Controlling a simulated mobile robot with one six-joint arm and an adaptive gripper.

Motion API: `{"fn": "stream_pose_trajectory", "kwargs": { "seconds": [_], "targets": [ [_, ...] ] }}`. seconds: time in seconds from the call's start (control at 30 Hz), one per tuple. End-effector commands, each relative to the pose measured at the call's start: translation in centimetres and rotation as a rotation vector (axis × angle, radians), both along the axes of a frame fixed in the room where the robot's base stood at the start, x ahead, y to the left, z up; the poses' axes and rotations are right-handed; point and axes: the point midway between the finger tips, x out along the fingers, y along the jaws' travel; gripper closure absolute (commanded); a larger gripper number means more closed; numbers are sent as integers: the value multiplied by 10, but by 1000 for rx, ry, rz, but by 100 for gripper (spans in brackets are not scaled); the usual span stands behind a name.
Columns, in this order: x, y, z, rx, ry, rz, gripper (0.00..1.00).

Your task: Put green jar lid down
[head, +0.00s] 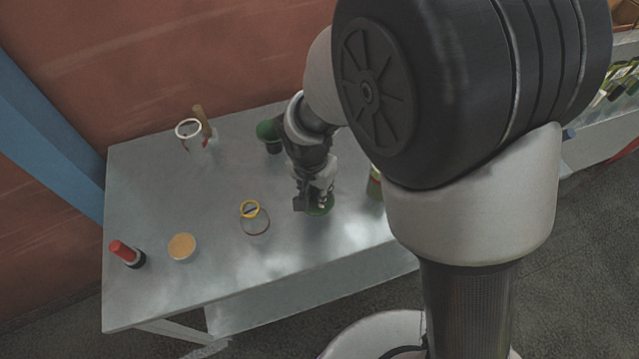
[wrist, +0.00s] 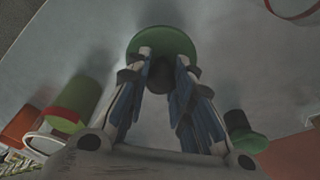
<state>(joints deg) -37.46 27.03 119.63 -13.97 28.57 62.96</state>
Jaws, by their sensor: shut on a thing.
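The green jar lid (head: 321,209) is a flat round green disc at the end of my gripper, low over the grey table. My gripper (head: 314,198) points down and is shut on the lid. In the wrist view, the lid (wrist: 160,36) lies at the fingertips (wrist: 163,62), one finger on each side of a dark part at its middle. I cannot tell whether it touches the table. A green jar (head: 375,186) stands to the right, partly hidden by my arm; the wrist view shows a green jar with a red band (wrist: 78,98) at left.
A tan disc (head: 182,246), a red-and-black item (head: 126,253), a white-rimmed can (head: 190,132) and a dark green object (head: 266,132) also stand on the table (head: 150,200). Bare tabletop lies in front.

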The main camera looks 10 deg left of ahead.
Motion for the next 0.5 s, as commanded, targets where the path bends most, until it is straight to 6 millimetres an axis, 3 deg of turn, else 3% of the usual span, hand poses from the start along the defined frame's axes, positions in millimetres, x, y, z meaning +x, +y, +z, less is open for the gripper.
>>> {"fn": "stream_pose_trajectory", "kwargs": {
  "seconds": [0.3,0.5],
  "targets": [
    [-1,0,-42,-2,2,1,95],
    [0,0,-42,0,0,0,95]
  ]
}}
